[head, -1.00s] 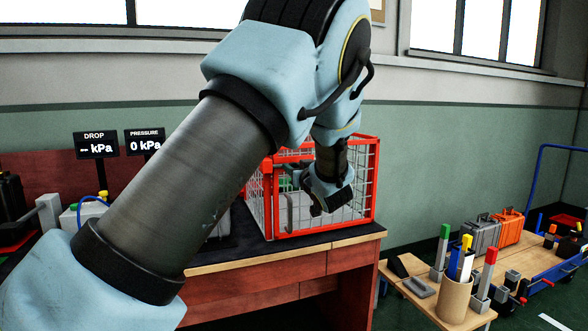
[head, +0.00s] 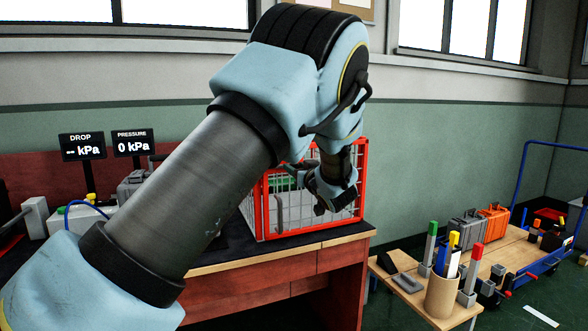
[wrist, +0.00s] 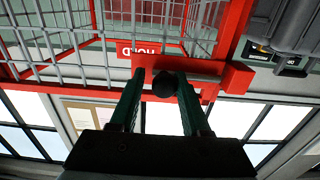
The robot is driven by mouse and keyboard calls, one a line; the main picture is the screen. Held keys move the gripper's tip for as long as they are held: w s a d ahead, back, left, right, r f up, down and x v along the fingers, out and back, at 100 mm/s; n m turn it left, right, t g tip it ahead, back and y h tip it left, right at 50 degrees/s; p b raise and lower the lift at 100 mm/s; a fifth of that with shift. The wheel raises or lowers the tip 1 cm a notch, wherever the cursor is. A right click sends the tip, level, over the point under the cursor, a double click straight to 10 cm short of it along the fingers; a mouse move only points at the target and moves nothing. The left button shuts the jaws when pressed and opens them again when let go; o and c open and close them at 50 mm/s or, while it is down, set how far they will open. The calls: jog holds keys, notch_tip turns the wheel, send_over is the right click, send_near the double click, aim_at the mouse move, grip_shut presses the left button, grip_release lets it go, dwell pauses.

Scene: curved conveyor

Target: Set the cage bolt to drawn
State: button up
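The cage (head: 364,190) has a red frame and wire-mesh walls and stands on the workbench, partly behind my arm. In the wrist view its red bars and mesh (wrist: 60,52) fill the upper part, seen upside down. The cage bolt shows there as a pale rod (wrist: 205,78) along a red bar, with a dark round knob (wrist: 166,86). My gripper (wrist: 161,80) has its two green fingers on either side of the knob, with a slim gap seen at the left finger. A red label (wrist: 150,50) lies beyond the fingertips. In the head view the fingertips are hard to make out.
The workbench (head: 290,252) has a dark top. A low wooden table (head: 398,285) at the right holds a pen cup (head: 441,297) and cases. Floor shows between bench and table.

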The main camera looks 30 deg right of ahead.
jog(key=shift+o, duration=1.2)
jog(key=s+a+b, duration=0.1)
jog(key=s, duration=0.9)
jog(key=shift+s+a, duration=0.15)
jog(key=shift+s, duration=0.2)
jog(key=w+a+f+m+g+h+p, duration=0.1)
jog(key=w+a+g+p, duration=0.15)
jog(key=w+a, duration=0.45)
jog(key=w+a+f+g+p, duration=0.2)
jog(key=w+a+g, duration=0.15)
jog(key=a, duration=0.85)
jog(key=s+a+f+g+y+p, duration=0.1)
jog(key=s+a+g+p, duration=0.1)
jog(key=s+a+g, duration=0.3)
jog(key=s+a+f+n+g+y+p, duration=0.1)
jog(key=s+a+g, duration=0.4)
jog(key=s+a, duration=0.9)
jog(key=a+y+p, duration=0.1)
jog(key=a, duration=0.8)
jog(key=shift+s+a+f, duration=0.15)
jog(key=shift+a+f, duration=0.1)
jog(key=shift+f, duration=0.1)
